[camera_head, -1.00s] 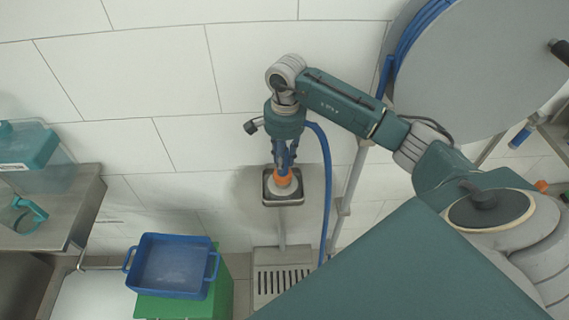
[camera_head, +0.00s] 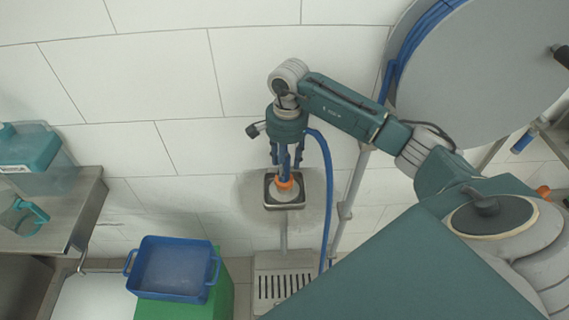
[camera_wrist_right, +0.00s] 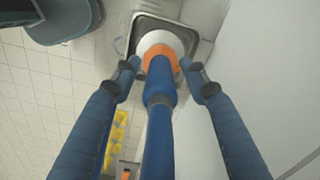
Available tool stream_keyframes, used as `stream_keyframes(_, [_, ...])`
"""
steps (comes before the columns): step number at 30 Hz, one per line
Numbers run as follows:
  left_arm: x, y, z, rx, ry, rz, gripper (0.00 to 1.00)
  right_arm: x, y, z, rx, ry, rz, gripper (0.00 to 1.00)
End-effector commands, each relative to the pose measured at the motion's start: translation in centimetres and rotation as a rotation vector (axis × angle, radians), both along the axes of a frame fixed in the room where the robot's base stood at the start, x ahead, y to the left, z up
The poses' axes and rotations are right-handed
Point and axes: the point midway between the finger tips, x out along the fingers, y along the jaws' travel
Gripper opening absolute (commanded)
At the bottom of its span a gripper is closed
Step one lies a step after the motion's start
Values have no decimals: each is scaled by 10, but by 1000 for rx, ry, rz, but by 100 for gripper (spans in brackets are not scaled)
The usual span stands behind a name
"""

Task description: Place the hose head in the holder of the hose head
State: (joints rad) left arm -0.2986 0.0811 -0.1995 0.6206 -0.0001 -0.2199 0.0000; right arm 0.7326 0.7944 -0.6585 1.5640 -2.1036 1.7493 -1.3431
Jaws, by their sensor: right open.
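The hose head has a blue body and an orange collar (camera_head: 285,184) above a pale round end. It is upright, with its pale end inside the square grey metal holder (camera_head: 299,204) on the wall. In the right wrist view, the orange collar (camera_wrist_right: 160,57) lies over the pale disc within the holder's rim (camera_wrist_right: 176,20). My right gripper (camera_head: 286,161) is open above the holder. Its two fingers stand on either side of the blue body, with visible gaps in the right wrist view (camera_wrist_right: 160,69). My left gripper is out of view.
A blue hose (camera_head: 328,205) hangs to the right of the holder, near a metal pole. A blue tray (camera_head: 172,295) sits on a green box (camera_head: 222,290) at lower left. A steel counter (camera_head: 83,208) with teal containers stands at far left. A large grey reel (camera_head: 485,65) is at upper right.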

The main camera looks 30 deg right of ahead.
Motion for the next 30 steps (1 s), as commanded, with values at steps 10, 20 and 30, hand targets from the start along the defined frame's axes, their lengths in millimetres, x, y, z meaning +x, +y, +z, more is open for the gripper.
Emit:
stream_keyframes(10, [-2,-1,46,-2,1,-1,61,0,-4,81,-1,-3,0,44])
stream_keyframes(20, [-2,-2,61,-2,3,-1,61,-1,-5,113,-1,0,-1,44])
stream_keyframes(30, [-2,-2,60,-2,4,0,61,-1,-3,112,6,-2,-1,44])
